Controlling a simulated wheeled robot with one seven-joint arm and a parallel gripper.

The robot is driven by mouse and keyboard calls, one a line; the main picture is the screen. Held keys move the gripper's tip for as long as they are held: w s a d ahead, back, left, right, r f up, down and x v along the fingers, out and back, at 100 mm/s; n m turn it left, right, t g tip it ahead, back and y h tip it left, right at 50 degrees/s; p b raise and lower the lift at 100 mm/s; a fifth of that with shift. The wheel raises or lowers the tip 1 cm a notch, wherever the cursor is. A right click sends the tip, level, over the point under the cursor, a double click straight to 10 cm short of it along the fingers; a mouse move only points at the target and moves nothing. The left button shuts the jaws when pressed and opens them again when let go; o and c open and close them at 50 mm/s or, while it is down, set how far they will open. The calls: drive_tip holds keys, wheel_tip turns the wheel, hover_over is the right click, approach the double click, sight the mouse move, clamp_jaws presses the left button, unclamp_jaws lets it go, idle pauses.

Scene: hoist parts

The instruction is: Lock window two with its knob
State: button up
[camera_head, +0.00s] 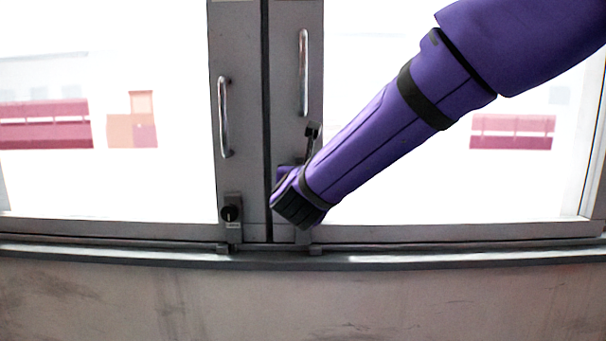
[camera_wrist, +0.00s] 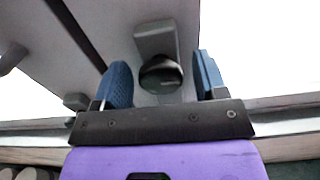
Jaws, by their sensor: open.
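A dark round knob (camera_wrist: 161,76) on a grey mount (camera_wrist: 155,38) shows in the wrist view, on a grey window frame. My gripper (camera_wrist: 161,64) is open, with one blue finger on each side of the knob and a visible gap on both sides. I cannot tell how deep the fingers reach around it. In the head view my arm and hand cover the lower right sash frame (camera_head: 292,120), hiding this knob and the fingers. Another dark knob (camera_head: 231,213) sits on the lower left sash frame (camera_head: 238,165). No window number is readable.
Upright metal handles stand out from the left sash (camera_head: 224,117) and the right sash (camera_head: 303,73). A sill ledge (camera_head: 420,258) runs below the windows, above a stained wall (camera_head: 150,300). Space in front of the left sash is clear.

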drive_tip(key=c, duration=0.8)
drive_tip(key=shift+c, duration=0.2)
drive_tip(key=shift+m, duration=0.3)
drive_tip(key=m, duration=0.3)
drive_tip(key=shift+m, duration=0.3)
drive_tip(key=m, duration=0.4)
drive_tip(key=shift+d+f+m, duration=0.1)
drive_tip(key=shift+m, duration=0.2)
drive_tip(key=m, duration=0.4)
drive_tip(key=shift+d+f, duration=0.1)
drive_tip(key=m, duration=0.4)
drive_tip(key=shift+f+m, duration=0.1)
drive_tip(key=shift+m, duration=0.5)
